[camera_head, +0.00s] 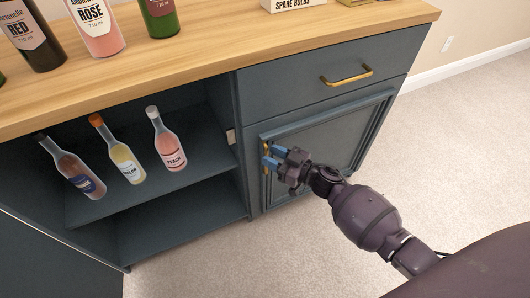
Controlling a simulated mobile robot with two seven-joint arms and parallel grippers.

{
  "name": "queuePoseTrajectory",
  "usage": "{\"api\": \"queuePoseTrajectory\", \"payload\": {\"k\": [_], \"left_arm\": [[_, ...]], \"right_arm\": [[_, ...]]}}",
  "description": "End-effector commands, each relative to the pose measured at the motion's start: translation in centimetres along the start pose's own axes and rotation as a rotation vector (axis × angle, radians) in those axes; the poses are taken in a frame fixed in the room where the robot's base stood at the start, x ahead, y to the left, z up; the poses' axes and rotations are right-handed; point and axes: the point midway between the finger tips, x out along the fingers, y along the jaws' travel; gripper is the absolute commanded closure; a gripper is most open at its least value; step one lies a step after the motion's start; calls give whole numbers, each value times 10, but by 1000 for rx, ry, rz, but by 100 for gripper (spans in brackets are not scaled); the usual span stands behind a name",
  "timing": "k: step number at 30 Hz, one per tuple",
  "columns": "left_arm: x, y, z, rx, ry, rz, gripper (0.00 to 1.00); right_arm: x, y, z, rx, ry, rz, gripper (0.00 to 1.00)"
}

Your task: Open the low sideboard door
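The low sideboard door (335,138) is a dark blue-grey framed panel under the drawer on the right of the sideboard. It looks shut or nearly so. Its upright brass handle (265,172) is on the left side of the door, partly covered by my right gripper. My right gripper (271,156) has its blue fingertips at the handle, reaching in from the right. Its fingers are close together, but I cannot tell whether they are closed on the handle. My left gripper is not in view.
The drawer (310,85) above has a brass bar handle (347,76). Several bottles and a spare bulbs box (292,4) stand on the wooden top (215,45). Three bottles, one labelled peach (168,143), stand in the open shelf at left. The carpet (465,150) is clear.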

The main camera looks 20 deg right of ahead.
Motion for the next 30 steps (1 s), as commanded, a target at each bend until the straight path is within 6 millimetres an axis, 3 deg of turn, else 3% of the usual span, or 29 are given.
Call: {"api": "queuePoseTrajectory", "payload": {"k": [6,17,24,30], "left_arm": [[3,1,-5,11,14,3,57],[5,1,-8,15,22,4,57],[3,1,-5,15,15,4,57],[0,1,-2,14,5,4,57]], "right_arm": [[20,0,1,1,-1,0,64],[24,0,0,0,0,1,64],[24,0,0,0,0,1,99],[24,0,0,0,0,1,100]]}}
